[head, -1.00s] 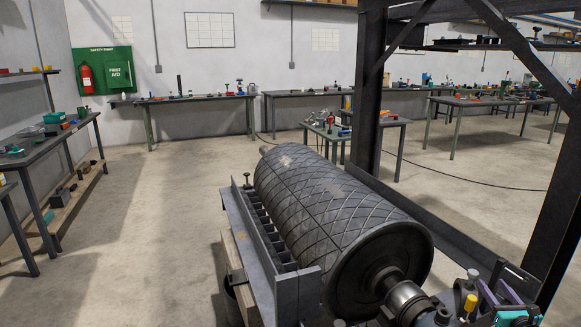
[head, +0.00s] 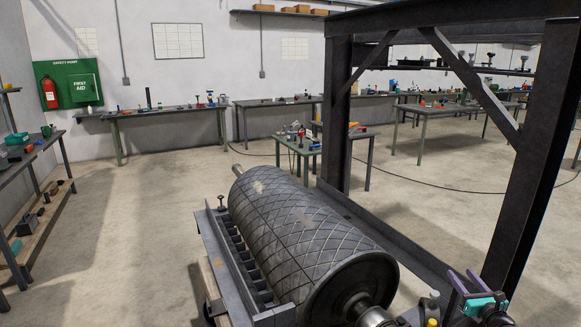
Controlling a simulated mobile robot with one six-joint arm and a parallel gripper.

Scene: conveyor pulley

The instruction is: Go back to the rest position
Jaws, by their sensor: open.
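My gripper (head: 464,276) shows at the lower right, with two purple fingers on a teal part. The fingers stand apart with nothing visible between them. It is just right of the near shaft end of the conveyor pulley (head: 310,235), in front of the dark steel frame. Its lower part is cut off by the picture edge. The pulley is a large grey drum with a criss-cross groove pattern and a few pale worn patches. It lies in a steel cradle (head: 240,285).
A dark steel frame (head: 525,165) rises on the right, close to my gripper. Workbenches with tools line the back wall (head: 165,110) and the left side (head: 35,150). A small green table (head: 298,146) stands behind the pulley. The concrete floor (head: 130,230) on the left is clear.

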